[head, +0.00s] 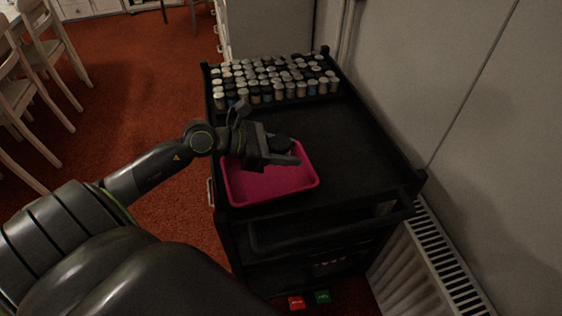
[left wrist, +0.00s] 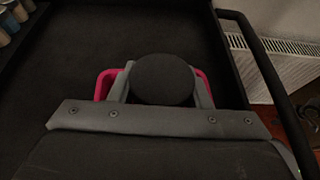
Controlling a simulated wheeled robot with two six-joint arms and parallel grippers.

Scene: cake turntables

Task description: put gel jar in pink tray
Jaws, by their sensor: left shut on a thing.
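The pink tray (head: 262,187) lies on the near left part of the black cart's top. My left gripper (head: 284,150) is over the tray's far side, shut on the gel jar (head: 280,143), which has a dark round lid. In the left wrist view the lid of the gel jar (left wrist: 163,79) sits between the two fingers. Parts of the pink tray's rim (left wrist: 103,84) show on both sides behind the fingers. The jar's body is mostly hidden, and I cannot tell whether it touches the tray floor. My right gripper is not in view.
The black cart (head: 345,150) has raised edges and clear room right of the tray. Several small jars (head: 270,80) stand in rows at its far end. A wall and a white radiator (head: 440,255) are on the right. Wooden chairs (head: 40,60) stand at the left.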

